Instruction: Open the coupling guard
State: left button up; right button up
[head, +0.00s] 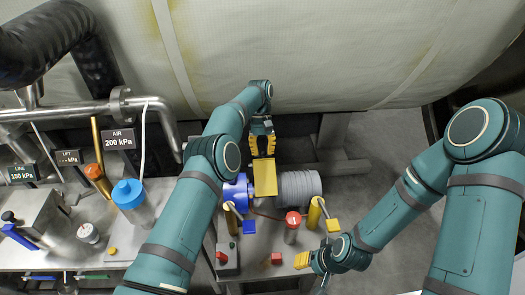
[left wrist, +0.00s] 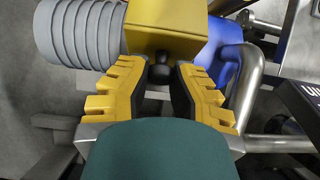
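The coupling guard (head: 265,178) is a yellow box between a blue machine part (head: 236,192) and a grey ribbed cylinder (head: 299,187). It looks closed. In the left wrist view, the yellow guard (left wrist: 166,27) has a dark knob (left wrist: 158,75) on its near side. My left gripper (head: 263,146) is at the guard's far edge in the head view. In the left wrist view, its yellow fingers (left wrist: 160,68) are apart, one on each side of the knob; I see no clear contact. My right gripper (head: 303,260) is low over the bench; its opening is unclear.
Brass posts (head: 315,212) and a red-capped cylinder (head: 292,227) stand in front of the machine. A red button box (head: 226,258) is at the bench's front. A blue-capped cylinder (head: 130,196) and pipes are at the left. A large pale tank (head: 300,50) fills the back.

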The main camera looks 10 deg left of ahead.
pick_arm(q)
jog(key=o, duration=0.6)
jog(key=shift+w+f, duration=0.15)
jog(key=shift+f, duration=0.1)
jog(key=shift+c, duration=0.2)
jog(key=shift+r, duration=0.15)
notch_tip(320, 180, up, 10)
jog(key=shift+o, duration=0.2)
